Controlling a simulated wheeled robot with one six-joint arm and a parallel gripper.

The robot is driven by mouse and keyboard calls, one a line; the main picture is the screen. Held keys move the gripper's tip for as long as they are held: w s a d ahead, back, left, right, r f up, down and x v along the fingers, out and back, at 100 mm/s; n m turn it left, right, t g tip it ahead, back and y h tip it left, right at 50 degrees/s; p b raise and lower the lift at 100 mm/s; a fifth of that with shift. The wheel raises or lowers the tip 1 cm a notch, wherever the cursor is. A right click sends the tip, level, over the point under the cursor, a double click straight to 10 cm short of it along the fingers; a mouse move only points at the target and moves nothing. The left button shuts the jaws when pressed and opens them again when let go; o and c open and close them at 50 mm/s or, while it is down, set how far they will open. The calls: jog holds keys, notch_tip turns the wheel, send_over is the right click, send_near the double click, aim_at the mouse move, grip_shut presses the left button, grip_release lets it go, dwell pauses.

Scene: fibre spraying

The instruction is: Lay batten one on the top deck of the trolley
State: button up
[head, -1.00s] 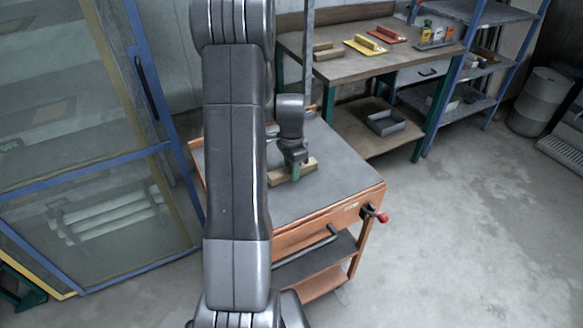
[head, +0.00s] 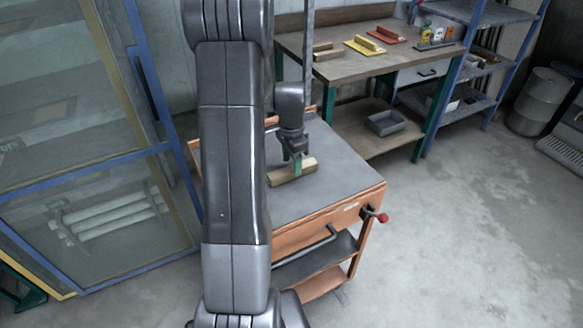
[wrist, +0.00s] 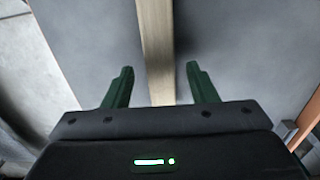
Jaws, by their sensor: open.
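A wooden batten (head: 293,173) lies on the grey top deck (head: 330,190) of the orange trolley. My gripper (head: 298,160) is just above the batten, partly in front of it. In the wrist view the batten (wrist: 157,50) runs lengthwise between the two green fingers of my gripper (wrist: 158,82). The fingers stand apart, with a gap on each side of the wood. The jaws are open and hold nothing. My arm hides the left part of the trolley in the head view.
A workbench (head: 345,70) behind holds more wooden pieces (head: 327,51), a yellow float (head: 365,45) and a red float (head: 388,35). A blue-framed glazed cabinet (head: 165,150) stands left. A blue shelf (head: 480,65) and drum (head: 540,100) stand right. The front right floor is clear.

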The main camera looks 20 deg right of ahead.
aim_at(292, 168)
notch_tip(292, 168, up, 9)
